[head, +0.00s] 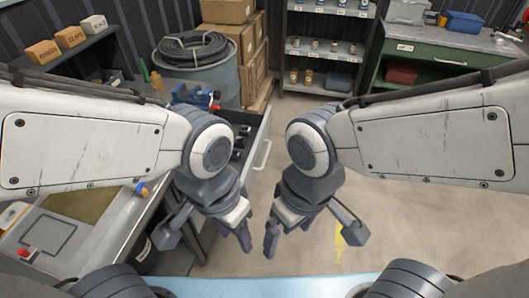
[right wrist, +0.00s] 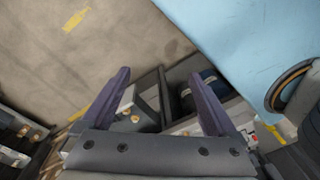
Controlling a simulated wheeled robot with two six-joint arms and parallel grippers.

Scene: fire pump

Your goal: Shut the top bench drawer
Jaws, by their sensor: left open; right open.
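The top bench drawer (head: 265,128) stands pulled out to the right from the workbench (head: 122,222) in the head view. Its pale bar handle (head: 262,155) faces the open floor, and dark items lie inside. My left arm hides much of the drawer and its join with the bench. My left gripper (head: 237,235) is open and empty, on the near side of the drawer. My right gripper (head: 287,236) is open and empty beside it, right of and nearer than the handle. In the right wrist view its two fingers (right wrist: 160,88) are spread apart, with grey box-like compartments beyond them.
A vise (head: 195,97) sits at the bench's far end. A coiled hose (head: 193,48) lies on a drum behind, near stacked cartons (head: 232,35). A shelf rack (head: 325,50) and a green bench (head: 440,60) stand at the back. The floor (head: 400,225) on the right is clear.

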